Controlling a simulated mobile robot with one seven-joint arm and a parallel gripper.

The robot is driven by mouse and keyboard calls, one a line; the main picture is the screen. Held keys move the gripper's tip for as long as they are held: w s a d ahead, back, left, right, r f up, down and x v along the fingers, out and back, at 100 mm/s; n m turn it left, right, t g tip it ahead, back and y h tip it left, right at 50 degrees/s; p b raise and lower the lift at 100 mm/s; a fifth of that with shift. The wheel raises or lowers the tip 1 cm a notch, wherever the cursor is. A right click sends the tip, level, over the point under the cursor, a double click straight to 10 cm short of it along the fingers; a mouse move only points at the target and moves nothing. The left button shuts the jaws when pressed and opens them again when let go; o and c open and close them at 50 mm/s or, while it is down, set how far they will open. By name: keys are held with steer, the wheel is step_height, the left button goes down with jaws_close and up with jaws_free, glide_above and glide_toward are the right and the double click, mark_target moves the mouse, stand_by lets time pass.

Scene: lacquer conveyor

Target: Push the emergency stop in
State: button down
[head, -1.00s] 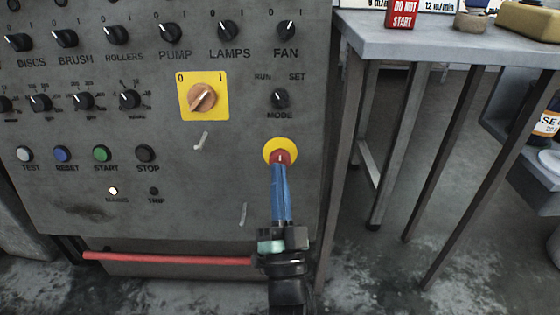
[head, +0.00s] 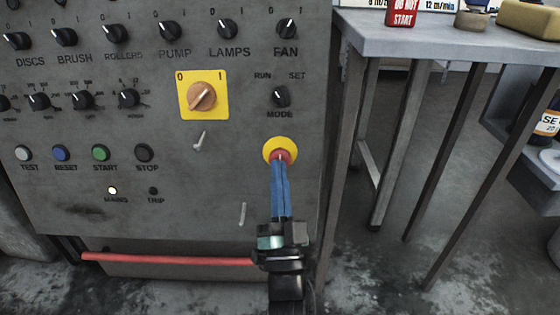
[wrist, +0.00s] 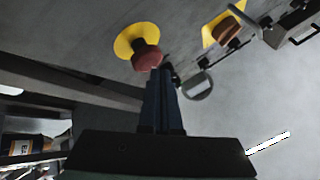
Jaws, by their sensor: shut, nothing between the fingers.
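The emergency stop is a red mushroom button (head: 285,155) on a round yellow plate (head: 271,145), low on the right of the grey panel. In the wrist view its red head (wrist: 146,58) stands out from the yellow disc (wrist: 130,38). My gripper (head: 280,162) is shut and empty, its blue fingers pointing at the button. In the head view the fingertips overlap the lower part of the red head. In the wrist view the fingertips (wrist: 160,72) lie right beside the head; I cannot tell whether they touch it.
A yellow plate with an orange rotary switch (head: 203,97) is up and left of the stop. The MODE knob (head: 280,97) is just above it. A red bar (head: 165,259) runs below the panel. A grey table (head: 450,42) stands at right.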

steer(key=shift+w+b, duration=0.35)
steer(key=shift+w, duration=0.1)
stand_by(0.5)
steer(key=shift+s, duration=0.1)
steer(key=shift+s+r+p, duration=0.1)
steer(key=shift+s+p, duration=0.65)
steer(key=shift+s, duration=0.05)
steer(key=s+p, duration=0.2)
steer(key=s, duration=0.1)
steer(key=s+r+p, duration=0.1)
steer(key=s, duration=0.1)
steer(key=shift+p, duration=0.35)
stand_by(0.4)
